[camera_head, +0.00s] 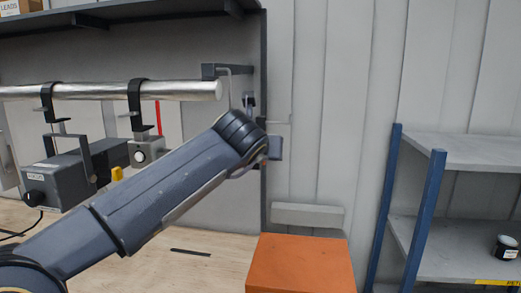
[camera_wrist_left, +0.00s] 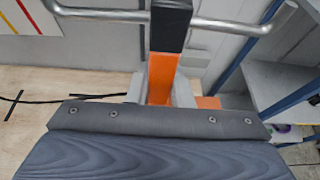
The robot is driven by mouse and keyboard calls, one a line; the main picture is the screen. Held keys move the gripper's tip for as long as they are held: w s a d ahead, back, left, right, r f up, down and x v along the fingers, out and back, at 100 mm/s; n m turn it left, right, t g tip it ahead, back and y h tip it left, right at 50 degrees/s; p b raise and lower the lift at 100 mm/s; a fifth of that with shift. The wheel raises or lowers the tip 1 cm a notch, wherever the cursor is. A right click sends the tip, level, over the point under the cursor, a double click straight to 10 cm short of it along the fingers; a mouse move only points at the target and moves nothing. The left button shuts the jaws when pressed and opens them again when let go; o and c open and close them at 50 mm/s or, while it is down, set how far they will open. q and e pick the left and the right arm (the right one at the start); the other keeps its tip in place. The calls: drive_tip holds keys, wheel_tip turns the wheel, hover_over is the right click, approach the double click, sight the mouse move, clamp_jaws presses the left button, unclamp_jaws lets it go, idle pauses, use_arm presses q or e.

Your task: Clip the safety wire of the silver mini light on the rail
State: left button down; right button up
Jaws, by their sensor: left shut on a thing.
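A silver rail (camera_head: 185,90) runs across the upper left of the head view. A small silver light (camera_head: 147,151) hangs from it under a black clamp (camera_head: 135,97), partly behind my left arm. I cannot make out a safety wire on it. My left gripper (camera_head: 275,148) is right of the rail's end, its fingers mostly hidden by my wrist. In the left wrist view its fingers (camera_wrist_left: 160,92) are shut on an orange strip (camera_wrist_left: 161,72). My right gripper is not in view.
A larger grey light (camera_head: 60,182) hangs from the rail's left clamp. An orange box (camera_head: 300,265) stands below my left gripper. A blue-posted grey shelf (camera_head: 455,150) with a small dark jar (camera_head: 507,247) is at right. The pale wooden surface (camera_head: 205,265) looks mostly clear.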

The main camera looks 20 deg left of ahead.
use_arm(q)
drive_tip(key=c, duration=1.2)
unclamp_jaws()
drive_tip(key=s+a+r+m+t+b, duration=0.2)
drive_tip(key=s+r+m+t, duration=0.4)
drive_tip(key=s+m, duration=0.3)
drive_tip(key=s+d+f+m+g+h, duration=0.2)
drive_tip(key=s+d+f+m+h, duration=0.15)
drive_tip(key=f+m, duration=0.45)
drive_tip(key=s+d+f+m+g+h, duration=0.2)
drive_tip(key=s+d+f+m+h, duration=0.15)
drive_tip(key=f+m, duration=0.35)
drive_tip(key=s+d+f+m+g+h, duration=0.25)
drive_tip(key=s+f+m, duration=0.25)
drive_tip(key=f+m, duration=0.3)
drive_tip(key=s+f+m+g+y, duration=0.1)
drive_tip(key=s+f+m+g, duration=0.1)
drive_tip(key=s+f, duration=0.4)
drive_tip(key=s+f+m+g+y, duration=0.1)
drive_tip(key=s+f+m+g, duration=0.2)
drive_tip(key=f, duration=0.7)
drive_tip(key=s+g, duration=0.2)
drive_tip(key=s, duration=0.1)
drive_tip(key=shift+a+f, duration=0.35)
drive_tip(key=shift+f, duration=0.05)
